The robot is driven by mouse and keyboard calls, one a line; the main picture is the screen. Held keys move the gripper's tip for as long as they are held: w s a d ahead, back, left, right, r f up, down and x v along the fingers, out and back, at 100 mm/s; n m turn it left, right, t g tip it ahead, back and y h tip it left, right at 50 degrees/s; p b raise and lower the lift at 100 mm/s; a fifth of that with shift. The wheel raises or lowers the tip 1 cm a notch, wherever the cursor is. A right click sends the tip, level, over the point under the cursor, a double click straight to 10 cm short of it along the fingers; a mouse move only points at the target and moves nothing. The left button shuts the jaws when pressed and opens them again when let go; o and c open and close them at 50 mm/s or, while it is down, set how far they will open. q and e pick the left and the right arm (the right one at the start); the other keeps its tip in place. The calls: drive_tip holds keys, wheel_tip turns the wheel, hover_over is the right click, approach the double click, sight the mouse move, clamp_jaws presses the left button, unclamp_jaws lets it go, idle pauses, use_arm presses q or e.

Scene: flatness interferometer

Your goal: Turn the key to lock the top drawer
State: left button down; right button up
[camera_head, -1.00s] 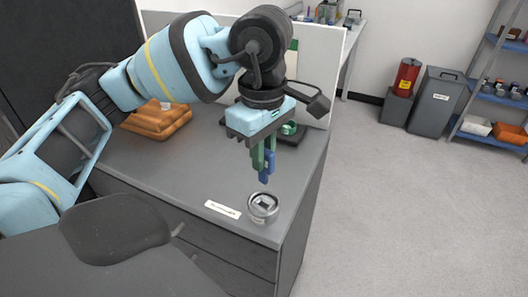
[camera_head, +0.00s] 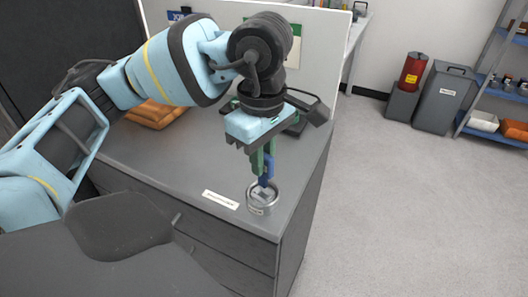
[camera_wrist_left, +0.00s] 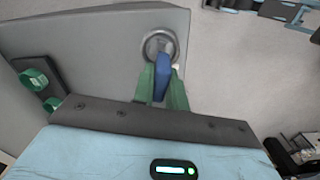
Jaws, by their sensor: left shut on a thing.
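A blue key (camera_head: 268,173) is held between the green fingers of my left gripper (camera_head: 263,168), which is shut on it and points down. The round metal lock (camera_head: 258,206) sits on the cabinet top near its front right corner. The key's lower end is over or at the lock's face; I cannot tell how deep it is in. In the left wrist view the blue key (camera_wrist_left: 161,80) overlaps the lower part of the lock ring (camera_wrist_left: 160,42). The top drawer front (camera_head: 235,244) is below the cabinet's front edge and looks closed. My right gripper is not in view.
A white label (camera_head: 220,199) lies left of the lock. A wooden block (camera_head: 153,115) is at the back left, partly behind my arm. A pale panel (camera_head: 323,45) stands behind the cabinet. Open floor (camera_head: 400,200) is to the right.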

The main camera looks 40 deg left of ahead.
sight(263, 185)
use_arm(q)
drive_tip(key=shift+f+b, duration=0.6)
drive_tip(key=shift+f, duration=0.45)
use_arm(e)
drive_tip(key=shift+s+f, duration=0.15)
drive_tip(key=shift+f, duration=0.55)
use_arm(q)
drive_tip(key=shift+f+b, duration=0.9)
drive_tip(key=shift+f, duration=0.45)
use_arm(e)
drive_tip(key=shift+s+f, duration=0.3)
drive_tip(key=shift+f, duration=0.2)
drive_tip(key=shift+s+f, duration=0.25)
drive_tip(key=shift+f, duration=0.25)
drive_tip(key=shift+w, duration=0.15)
use_arm(q)
drive_tip(key=n, duration=0.2)
drive_tip(key=shift+n+p, duration=0.3)
drive_tip(key=shift+p, duration=0.05)
drive_tip(key=c, duration=1.3)
unclamp_jaws()
drive_tip(key=shift+c, duration=0.2)
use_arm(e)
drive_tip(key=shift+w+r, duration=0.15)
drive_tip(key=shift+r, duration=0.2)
